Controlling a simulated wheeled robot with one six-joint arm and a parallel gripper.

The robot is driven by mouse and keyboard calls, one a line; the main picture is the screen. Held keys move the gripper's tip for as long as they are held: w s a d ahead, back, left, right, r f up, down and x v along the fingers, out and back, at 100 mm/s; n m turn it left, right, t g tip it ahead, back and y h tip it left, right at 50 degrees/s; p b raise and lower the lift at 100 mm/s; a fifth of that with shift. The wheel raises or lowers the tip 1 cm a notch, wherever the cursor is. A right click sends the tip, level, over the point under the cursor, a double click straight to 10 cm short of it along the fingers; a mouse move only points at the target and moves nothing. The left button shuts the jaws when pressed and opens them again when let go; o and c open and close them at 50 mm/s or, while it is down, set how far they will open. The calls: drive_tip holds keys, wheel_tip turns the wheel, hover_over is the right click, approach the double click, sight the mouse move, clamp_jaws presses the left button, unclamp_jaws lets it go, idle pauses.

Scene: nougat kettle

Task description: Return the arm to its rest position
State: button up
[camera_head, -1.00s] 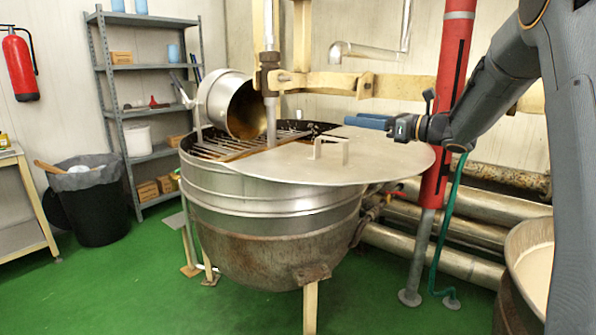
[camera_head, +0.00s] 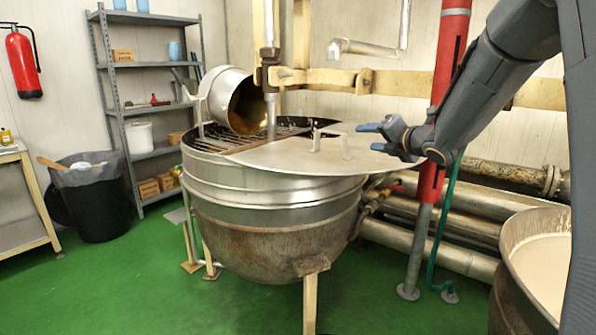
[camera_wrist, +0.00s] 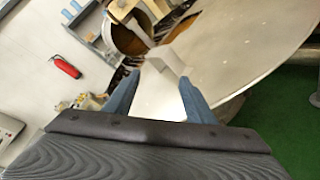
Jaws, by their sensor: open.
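My gripper (camera_head: 377,140) is at the end of my arm on the right of the head view. Its two blue fingers are apart with nothing between them. It is above the right part of the kettle's flat metal lid (camera_head: 270,157), to the right of the upright lid handle (camera_head: 331,139). In the wrist view the fingers (camera_wrist: 155,98) are spread, with the lid handle (camera_wrist: 168,62) beyond them and the lid (camera_wrist: 235,45) below. I cannot tell the exact gap between gripper and lid.
The large kettle (camera_head: 265,225) stands in the middle, with a tilted metal pot (camera_head: 225,95) at its back left. A red post (camera_head: 446,85) stands close behind my arm. A vat (camera_head: 530,265) is at the lower right. Green floor (camera_head: 130,280) is clear at front left.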

drive_tip(key=s+d+f+m+g+h+b, duration=0.3)
drive_tip(key=s+f+m+g+h, duration=0.4)
drive_tip(key=s+f+m, duration=1.1)
drive_tip(key=s+a+f+m+g, duration=0.1)
drive_tip(key=s+f+m+g, duration=0.1)
drive_tip(key=s, duration=0.6)
drive_tip(key=s+a+f+m+g+b, duration=0.1)
drive_tip(key=s+a+f+m+g, duration=0.1)
drive_tip(key=s+f+m, duration=0.3)
drive_tip(key=s+a+f+m+g, duration=0.2)
drive_tip(key=s+m, duration=0.4)
drive_tip(key=s, duration=0.5)
wheel_tip(320, 180, down, 2)
drive_tip(key=shift+s+f+g+y, duration=0.1)
drive_tip(key=shift+s+g+y, duration=0.25)
drive_tip(key=shift+g, duration=0.45)
drive_tip(key=shift+w, duration=0.1)
